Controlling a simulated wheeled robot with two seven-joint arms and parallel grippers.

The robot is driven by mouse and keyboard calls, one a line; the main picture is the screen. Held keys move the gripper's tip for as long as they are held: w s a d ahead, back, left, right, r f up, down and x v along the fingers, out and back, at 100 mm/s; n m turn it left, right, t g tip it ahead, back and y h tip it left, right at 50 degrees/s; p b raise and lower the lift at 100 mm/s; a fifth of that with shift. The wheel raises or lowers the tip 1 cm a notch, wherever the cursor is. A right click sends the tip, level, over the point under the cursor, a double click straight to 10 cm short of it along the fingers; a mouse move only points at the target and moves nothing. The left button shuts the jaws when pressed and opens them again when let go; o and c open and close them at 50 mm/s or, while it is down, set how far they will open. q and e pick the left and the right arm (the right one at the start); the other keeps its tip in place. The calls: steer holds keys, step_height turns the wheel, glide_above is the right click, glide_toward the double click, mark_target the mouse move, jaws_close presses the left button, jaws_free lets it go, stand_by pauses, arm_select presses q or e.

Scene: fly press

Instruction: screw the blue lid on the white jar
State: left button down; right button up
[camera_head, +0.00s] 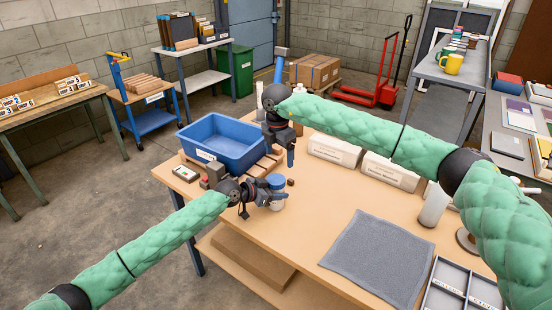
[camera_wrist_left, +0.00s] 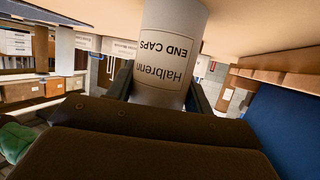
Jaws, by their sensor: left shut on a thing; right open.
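The white jar (camera_head: 278,204) stands on the wooden table, partly hidden by my left gripper (camera_head: 270,196). That gripper is shut on the jar's side. In the left wrist view the jar (camera_wrist_left: 172,50) fills the gap between the fingers, its label reading "Halbrenn END CAPS". The blue lid (camera_head: 276,181) shows on top of the jar; I cannot tell whether its threads are engaged. My right gripper (camera_head: 291,155) is open and empty, pointing down, above and a little behind the jar, apart from the lid.
A blue bin (camera_head: 222,143) sits behind left on the table, with a small control box (camera_head: 186,173) in front of it. White labelled boxes (camera_head: 334,150) stand at the back. A grey mat (camera_head: 379,257) lies at right, near a divided tray (camera_head: 460,290). The table between jar and mat is clear.

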steer(key=n, duration=0.5)
steer(key=shift+s+a+f+n, duration=0.1)
steer(key=shift+s+f+n, duration=0.1)
steer(key=shift+f+n, duration=0.1)
steer(key=n, duration=0.4)
steer(key=shift+s+f, duration=0.1)
steer(key=n, duration=0.4)
steer(key=shift+s+a+f, duration=0.1)
steer(key=n, duration=0.5)
steer(key=shift+s+a+f+n, duration=0.1)
steer(key=shift+n, duration=0.2)
steer(key=n, duration=0.4)
steer(key=shift+a, duration=0.1)
steer(key=n, duration=0.5)
steer(key=shift+a+n, duration=0.1)
steer(key=shift+n, duration=0.2)
steer(key=n, duration=0.9)
steer(key=shift+n, duration=0.3)
